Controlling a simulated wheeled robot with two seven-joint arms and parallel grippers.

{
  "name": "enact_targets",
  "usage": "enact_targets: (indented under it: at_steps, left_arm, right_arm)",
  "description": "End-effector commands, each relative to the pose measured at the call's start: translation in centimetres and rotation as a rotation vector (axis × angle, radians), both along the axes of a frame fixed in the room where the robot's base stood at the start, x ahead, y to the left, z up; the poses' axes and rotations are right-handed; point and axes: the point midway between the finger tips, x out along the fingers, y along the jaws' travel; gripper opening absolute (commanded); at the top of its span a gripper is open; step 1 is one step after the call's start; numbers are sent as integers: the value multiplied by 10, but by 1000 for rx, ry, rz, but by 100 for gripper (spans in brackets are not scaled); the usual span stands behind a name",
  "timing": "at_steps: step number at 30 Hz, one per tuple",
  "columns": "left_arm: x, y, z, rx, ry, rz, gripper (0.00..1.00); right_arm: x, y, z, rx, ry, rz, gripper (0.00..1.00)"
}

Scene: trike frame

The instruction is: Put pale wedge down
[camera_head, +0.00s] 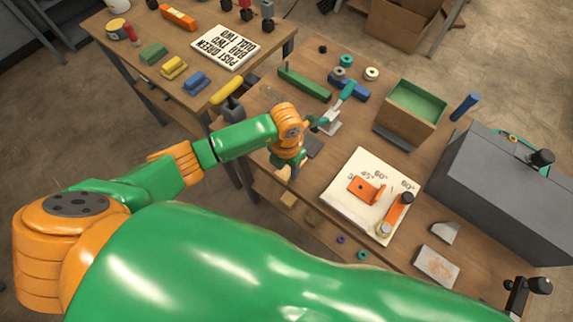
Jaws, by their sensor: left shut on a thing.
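My left gripper (287,168) points down at the near edge of the main workbench, below its orange wrist. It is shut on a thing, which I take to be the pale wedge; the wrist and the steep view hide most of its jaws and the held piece. A white board (349,207) with angle markings and orange fixture parts lies to the right on the bench. My right gripper is not in view.
A toggle clamp with a teal handle (347,91) stands just beyond the gripper. A green-lined box (414,104) and a big grey case (495,190) stand at right. Grey blocks (437,265) lie near the front. A second table (125,60) holds coloured blocks and a sign.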

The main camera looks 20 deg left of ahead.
Motion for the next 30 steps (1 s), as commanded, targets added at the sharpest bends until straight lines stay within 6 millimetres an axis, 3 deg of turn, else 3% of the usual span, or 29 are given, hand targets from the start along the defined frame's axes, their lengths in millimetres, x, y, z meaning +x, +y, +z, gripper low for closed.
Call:
enact_targets:
  at_steps: [7,8,11,19,23,30]
  left_arm:
    - [0,0,-5,0,-1,0,0]
    - [0,0,-4,0,-1,0,54]
    - [0,0,-3,0,-1,0,79]
    - [0,0,-2,-1,-1,1,79]
    - [1,-1,9,-3,-3,-1,79]
    - [2,-1,70,-2,-8,-2,79]
  right_arm:
    - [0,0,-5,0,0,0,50]
    - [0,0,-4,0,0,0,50]
    - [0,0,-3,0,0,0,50]
    - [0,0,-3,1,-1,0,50]
    - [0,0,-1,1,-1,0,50]
    - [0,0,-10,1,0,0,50]
